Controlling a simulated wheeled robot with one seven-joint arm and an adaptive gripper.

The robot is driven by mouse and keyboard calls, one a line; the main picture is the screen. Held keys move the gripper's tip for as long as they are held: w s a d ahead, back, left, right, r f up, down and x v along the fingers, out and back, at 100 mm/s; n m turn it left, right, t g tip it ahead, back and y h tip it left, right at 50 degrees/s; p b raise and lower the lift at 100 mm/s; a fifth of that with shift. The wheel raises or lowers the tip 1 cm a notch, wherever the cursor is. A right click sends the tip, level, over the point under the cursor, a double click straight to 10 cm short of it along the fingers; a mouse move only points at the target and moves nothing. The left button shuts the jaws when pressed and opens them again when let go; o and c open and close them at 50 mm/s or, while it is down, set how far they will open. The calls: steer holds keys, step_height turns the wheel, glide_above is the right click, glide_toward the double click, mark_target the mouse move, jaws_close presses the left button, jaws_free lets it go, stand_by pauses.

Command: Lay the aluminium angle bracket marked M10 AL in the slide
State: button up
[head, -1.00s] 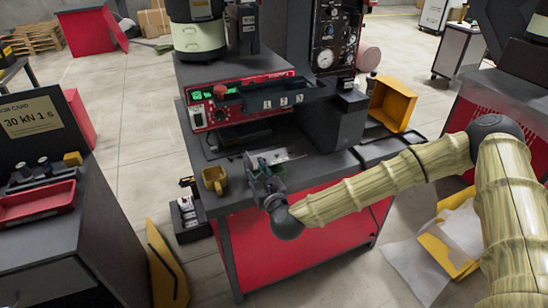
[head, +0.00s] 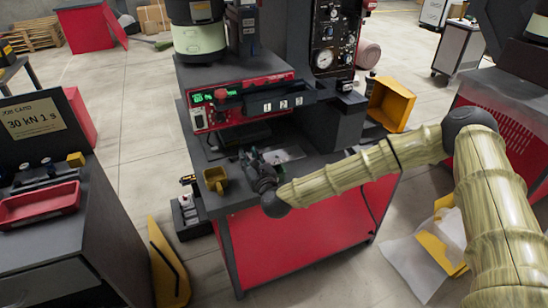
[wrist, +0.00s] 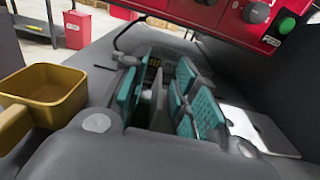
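My gripper (head: 250,158) is low over the dark bench top (head: 228,200), beside a yellow cup. In the wrist view its teal-padded fingers (wrist: 158,92) stand apart, with a gap between them. A small light grey shape (wrist: 148,104) shows in that gap; I cannot tell whether it is the bracket or touches a finger. No M10 AL marking is readable. A bright metal plate (wrist: 258,130) lies right of the fingers and also shows in the head view (head: 291,153). I cannot tell for sure whether it is part of the slide.
The yellow cup (head: 215,178) stands close left of my gripper, also in the wrist view (wrist: 45,92). A red control panel (head: 240,100) overhangs the bench behind. A dark machine body (head: 335,128) stands to the right. A yellow bin (head: 392,104) is farther right.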

steer(key=shift+c, duration=0.2)
jaws_close()
steer(key=shift+r, duration=0.1)
